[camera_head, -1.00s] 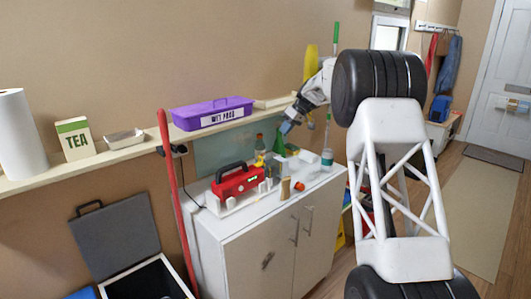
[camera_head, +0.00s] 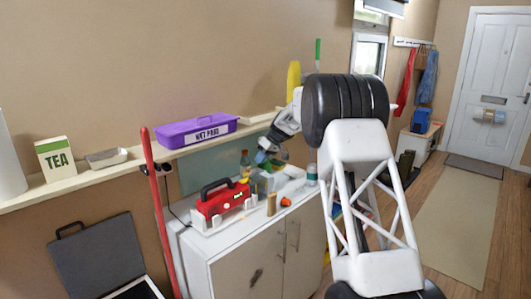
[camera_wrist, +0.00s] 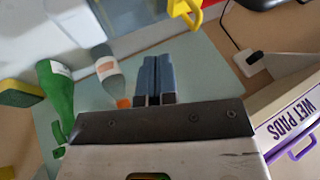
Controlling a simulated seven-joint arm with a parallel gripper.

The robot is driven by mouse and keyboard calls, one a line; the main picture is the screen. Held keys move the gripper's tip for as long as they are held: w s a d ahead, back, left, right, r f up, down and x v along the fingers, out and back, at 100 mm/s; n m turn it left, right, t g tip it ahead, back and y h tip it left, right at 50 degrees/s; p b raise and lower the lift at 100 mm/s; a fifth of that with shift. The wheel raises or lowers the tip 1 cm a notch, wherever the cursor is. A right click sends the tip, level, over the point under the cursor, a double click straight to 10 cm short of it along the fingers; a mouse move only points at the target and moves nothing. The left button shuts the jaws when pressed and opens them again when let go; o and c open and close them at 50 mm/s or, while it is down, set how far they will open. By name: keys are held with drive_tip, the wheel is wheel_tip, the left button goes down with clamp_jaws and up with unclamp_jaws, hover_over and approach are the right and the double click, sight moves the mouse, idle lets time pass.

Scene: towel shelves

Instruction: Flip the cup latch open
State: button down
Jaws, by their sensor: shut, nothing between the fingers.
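My gripper (camera_head: 262,157) is above the back of the white cabinet's top, angled down. In the wrist view its two blue-grey fingers (camera_wrist: 152,75) are shut together with nothing between them. No part can be clearly identified as a cup latch. A purple box (camera_head: 197,128) marked WET PADS sits on the wall shelf; in the wrist view its purple handle-like loop (camera_wrist: 303,147) shows at the lower right, apart from the fingers. A red case (camera_head: 222,201) with a black handle stands on the cabinet; a yellow loop (camera_wrist: 187,10) shows at the wrist view's top.
A green bottle (camera_wrist: 58,100) and a clear bottle with an orange cap (camera_wrist: 107,72) are close to the fingers. The white cabinet (camera_head: 235,268) holds several small items. The wall shelf (camera_head: 90,181) runs behind it. A red pole (camera_head: 158,215) stands at its left.

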sight(245, 178)
drive_tip(key=x, duration=0.3)
drive_tip(key=shift+s+a, duration=0.7)
drive_tip(key=shift+s, duration=0.1)
drive_tip(key=shift+s+a+f, duration=0.25)
drive_tip(key=shift+s+a, duration=0.35)
